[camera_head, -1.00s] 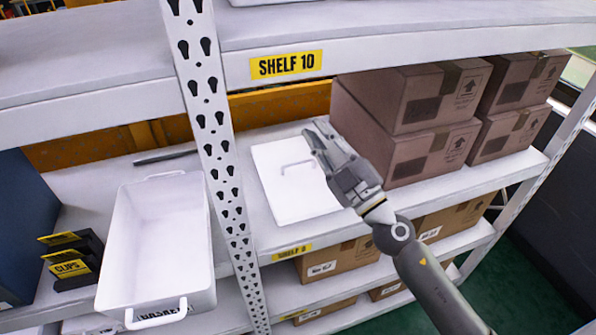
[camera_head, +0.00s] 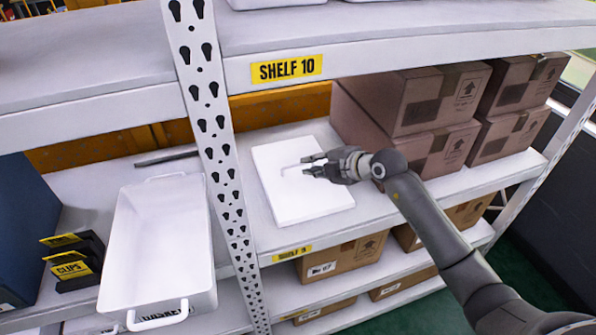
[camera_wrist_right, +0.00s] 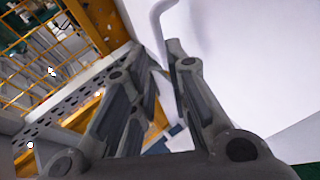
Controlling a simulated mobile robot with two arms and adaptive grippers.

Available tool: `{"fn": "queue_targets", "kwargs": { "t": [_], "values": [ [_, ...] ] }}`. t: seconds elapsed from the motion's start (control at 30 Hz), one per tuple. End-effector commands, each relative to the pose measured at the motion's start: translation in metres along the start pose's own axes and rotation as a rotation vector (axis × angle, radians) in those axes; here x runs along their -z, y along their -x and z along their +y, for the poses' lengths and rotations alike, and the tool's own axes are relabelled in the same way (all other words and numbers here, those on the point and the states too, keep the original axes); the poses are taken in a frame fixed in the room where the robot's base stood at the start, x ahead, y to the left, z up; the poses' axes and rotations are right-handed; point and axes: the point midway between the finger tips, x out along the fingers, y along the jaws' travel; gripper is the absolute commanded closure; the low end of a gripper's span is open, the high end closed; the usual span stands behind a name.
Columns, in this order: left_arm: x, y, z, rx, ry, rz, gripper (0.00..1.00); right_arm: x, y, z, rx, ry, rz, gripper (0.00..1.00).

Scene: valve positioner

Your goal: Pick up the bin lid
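The white bin lid (camera_head: 300,200) lies flat on the middle shelf, right of the perforated post. Its thin white handle (camera_head: 285,171) stands up from its top. My right gripper (camera_head: 305,167) is at the handle's right end, over the lid, with its two fingers apart. In the right wrist view the gripper (camera_wrist_right: 160,58) is open and the bent handle (camera_wrist_right: 162,22) is just beyond the fingertips. I see nothing held between the fingers. The white bin (camera_head: 160,240) stands open on the shelf left of the post. My left gripper is not in view.
Brown boxes (camera_head: 415,100) are stacked right of the lid. The perforated post (camera_head: 215,140) stands between bin and lid. The upper shelf edge (camera_head: 400,57) runs above. Black CLIPS holders (camera_head: 75,262) stand left of the bin. Bare shelf surrounds the lid's front.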

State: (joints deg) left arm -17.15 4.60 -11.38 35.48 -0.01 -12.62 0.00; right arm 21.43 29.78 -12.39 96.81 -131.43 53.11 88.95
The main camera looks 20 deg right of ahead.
Motion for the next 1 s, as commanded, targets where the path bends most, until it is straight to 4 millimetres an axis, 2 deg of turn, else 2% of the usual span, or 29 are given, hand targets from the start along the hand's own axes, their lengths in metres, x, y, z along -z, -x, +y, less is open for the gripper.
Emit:
{"fn": "queue_targets", "kwargs": {
  "t": [0.27,0.6,0.97,1.0],
  "values": [
    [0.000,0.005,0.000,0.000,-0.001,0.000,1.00,0.001,-0.017,0.001,0.000,0.000,0.002,0.84],
    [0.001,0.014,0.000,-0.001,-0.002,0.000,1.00,-0.002,-0.056,-0.001,0.000,0.000,0.002,0.84],
    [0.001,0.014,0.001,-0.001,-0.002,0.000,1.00,-0.002,-0.063,-0.002,-0.002,0.001,0.002,0.84],
    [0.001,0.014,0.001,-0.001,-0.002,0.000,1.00,-0.002,-0.063,-0.002,-0.002,0.001,0.002,0.88]
  ]
}}
